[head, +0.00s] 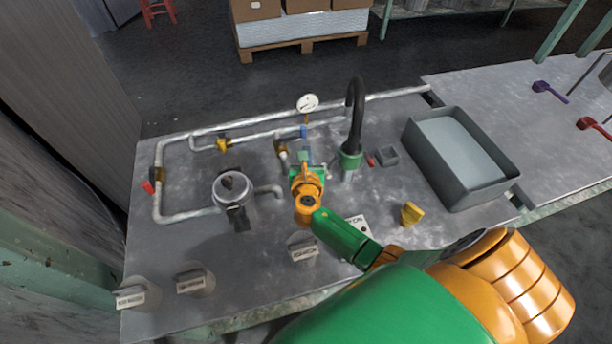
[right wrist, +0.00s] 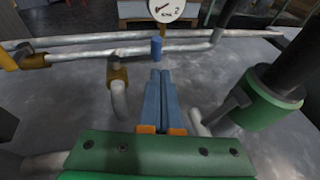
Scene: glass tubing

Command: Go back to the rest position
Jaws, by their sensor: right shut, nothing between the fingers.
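My right arm reaches in from the lower right in the head view. My right gripper (head: 304,160) is over the middle of the metal table (head: 278,262), beside the green base of the black hose (head: 354,112). In the right wrist view the blue fingers of my right gripper (right wrist: 160,88) lie together, shut and empty. They point toward a small blue cap (right wrist: 156,48) on the pipe, apart from it in the picture. A bent pipe end with a brass collar (right wrist: 117,77) is just left of the fingers. My left gripper is not in view.
A pressure gauge (head: 308,103) stands behind the gripper. A glass-like jar (head: 234,192) is to the left. A grey basin (head: 468,200) and a yellow knob (head: 410,213) are to the right. Labelled blocks (head: 195,282) line the front. White pipes (head: 184,217) run along the back and left.

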